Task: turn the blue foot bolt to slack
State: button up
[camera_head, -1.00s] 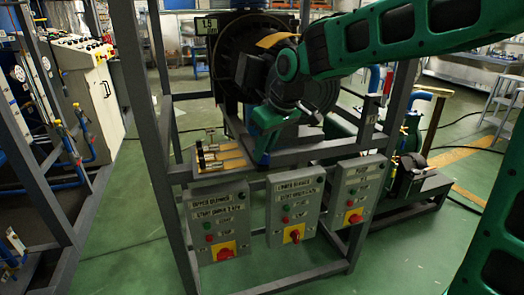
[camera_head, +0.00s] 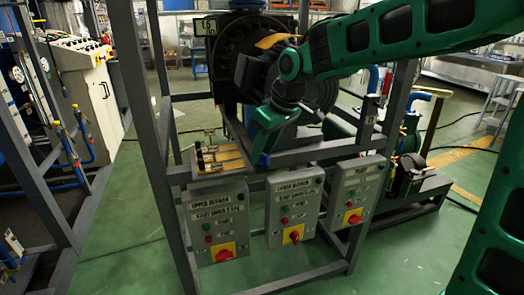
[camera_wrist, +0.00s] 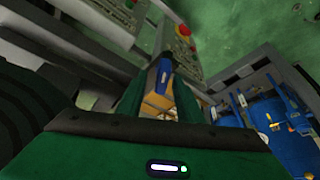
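A blue, upright-looking piece (camera_wrist: 163,75), which I take to be the blue foot bolt, shows between my fingertips in the wrist view. Its lower part is hidden. My gripper (camera_wrist: 161,84) has its two green fingers apart, one on each side of this piece. I cannot tell whether they touch it. In the head view my gripper (camera_head: 258,155) points down at the frame's front rail, right of a small shelf with brass-coloured pieces (camera_head: 218,158). The blue piece is hidden there behind the fingers.
Three grey control boxes with red knobs (camera_head: 223,254) hang below the rail. A dark round flanged vessel (camera_head: 240,55) stands close behind my gripper. Grey frame posts (camera_head: 150,130) rise to the left. Blue equipment (camera_wrist: 265,115) shows right in the wrist view. Green floor is open in front.

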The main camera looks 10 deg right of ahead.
jog(key=shift+r, duration=0.1)
jog(key=v, duration=1)
jog(key=shift+r, duration=0.25)
